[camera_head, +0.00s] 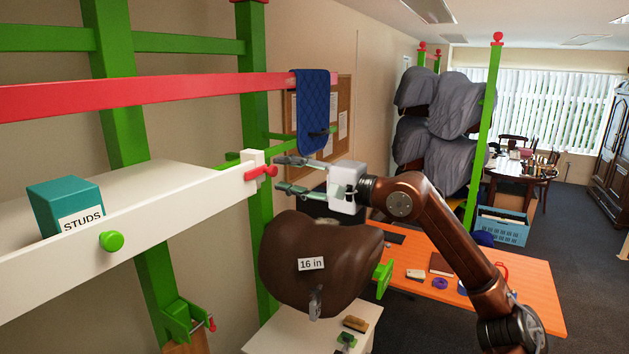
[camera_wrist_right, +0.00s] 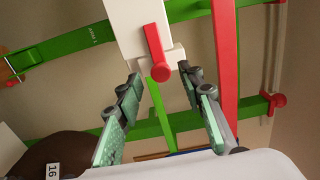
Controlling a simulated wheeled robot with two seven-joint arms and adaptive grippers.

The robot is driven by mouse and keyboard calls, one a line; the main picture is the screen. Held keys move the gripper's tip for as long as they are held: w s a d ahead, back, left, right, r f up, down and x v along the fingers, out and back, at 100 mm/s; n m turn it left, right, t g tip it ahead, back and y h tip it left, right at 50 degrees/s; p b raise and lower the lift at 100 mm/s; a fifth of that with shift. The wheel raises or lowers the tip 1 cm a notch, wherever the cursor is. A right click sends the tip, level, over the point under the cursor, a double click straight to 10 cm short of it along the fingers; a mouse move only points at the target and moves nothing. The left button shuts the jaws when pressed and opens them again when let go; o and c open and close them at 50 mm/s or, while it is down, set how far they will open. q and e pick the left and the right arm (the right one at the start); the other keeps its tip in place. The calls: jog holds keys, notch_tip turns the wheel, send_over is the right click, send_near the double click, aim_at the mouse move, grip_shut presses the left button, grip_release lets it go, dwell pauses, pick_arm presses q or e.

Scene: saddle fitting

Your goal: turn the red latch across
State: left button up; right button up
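The red latch (camera_head: 261,172) sits on the end of the white shelf's front board (camera_head: 185,205), beside a small white block. In the right wrist view the latch (camera_wrist_right: 156,52) is a short red bar with a round knob end, lying along the white board's end. My right gripper (camera_head: 279,173) is open, its two fingers pointing at the latch from the right. In the right wrist view the fingers (camera_wrist_right: 163,85) are spread to either side, with the knob end between and beyond their tips. I see no contact. My left gripper is not in view.
A teal STUDS box (camera_head: 66,204) stands on the shelf, and a green knob (camera_head: 111,241) is on its front board. A red rail (camera_head: 150,92) runs above, with a blue pad (camera_head: 312,105) hanging from it. A brown saddle (camera_head: 318,262) is below my gripper. An orange table (camera_head: 475,275) is at right.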

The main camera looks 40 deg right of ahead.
jog(key=v, duration=0.8)
dwell(0.5)
